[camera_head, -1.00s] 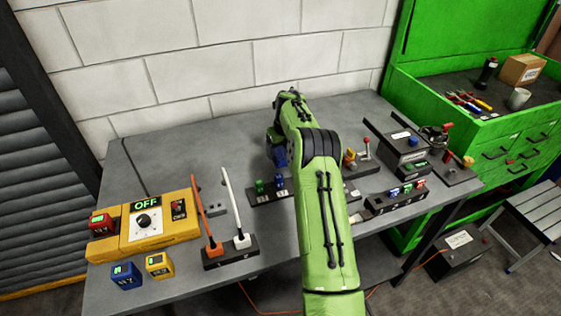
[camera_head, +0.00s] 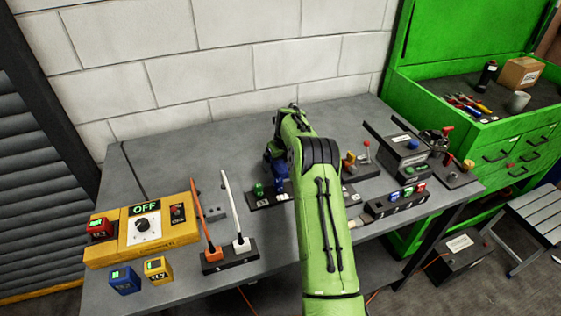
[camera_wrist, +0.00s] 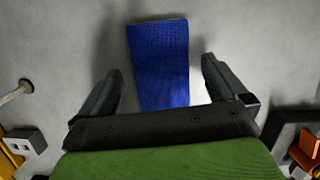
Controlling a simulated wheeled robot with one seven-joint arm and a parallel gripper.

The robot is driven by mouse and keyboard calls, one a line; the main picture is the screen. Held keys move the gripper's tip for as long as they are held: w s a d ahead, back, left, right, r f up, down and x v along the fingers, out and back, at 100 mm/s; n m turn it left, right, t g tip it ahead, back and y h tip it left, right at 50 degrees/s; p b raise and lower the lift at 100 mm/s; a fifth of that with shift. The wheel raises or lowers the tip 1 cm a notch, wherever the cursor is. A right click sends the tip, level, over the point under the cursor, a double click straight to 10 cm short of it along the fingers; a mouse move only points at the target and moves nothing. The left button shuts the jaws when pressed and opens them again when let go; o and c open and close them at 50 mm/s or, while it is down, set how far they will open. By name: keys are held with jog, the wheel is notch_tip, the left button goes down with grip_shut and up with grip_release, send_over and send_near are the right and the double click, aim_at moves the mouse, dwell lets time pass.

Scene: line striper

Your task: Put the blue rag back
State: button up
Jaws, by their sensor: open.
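The blue rag (camera_wrist: 160,50) is a flat blue strip in the wrist view, running up from behind my gripper's palm to past the fingertips. My gripper (camera_wrist: 161,70) is open, with one finger on each side of the rag and a narrow gap to each. The rag's lower end is hidden by the palm. In the head view my green arm reaches over the middle of the grey table and hides the gripper. A blue patch (camera_head: 281,172) shows just left of the arm; I cannot tell whether it is the rag.
A yellow control box (camera_head: 158,238) reading OFF stands at the left. Orange and white sticks stand in a dark base (camera_head: 230,255). A dark block with coloured buttons (camera_head: 398,203) and a grey box (camera_head: 403,152) stand right of my arm. The table's back left is clear.

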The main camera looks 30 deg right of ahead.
jog(key=d+p+v, duration=0.1)
jog(key=v, duration=1.1)
jog(key=s+a+r+n, duration=0.4)
jog(key=a+r+n, duration=0.6)
jog(key=a, duration=0.1)
jog(key=s+a+r+n+t+h, duration=0.1)
jog(key=s+a+r+n, duration=0.4)
jog(key=s+a+n, duration=0.35)
jog(key=s+a+f+n, duration=0.2)
jog(key=s+a+n, duration=0.2)
jog(key=s+n, duration=0.5)
jog(key=s+a+f+n+t+y, duration=0.1)
jog(key=s+a+f+n, duration=0.1)
jog(key=s+n, duration=0.7)
jog(key=s+a, duration=0.1)
jog(key=s, duration=0.2)
jog(key=shift+s+a+n+y, duration=0.25)
jog(key=shift+a+n+y, duration=0.05)
jog(key=shift+a+n, duration=0.1)
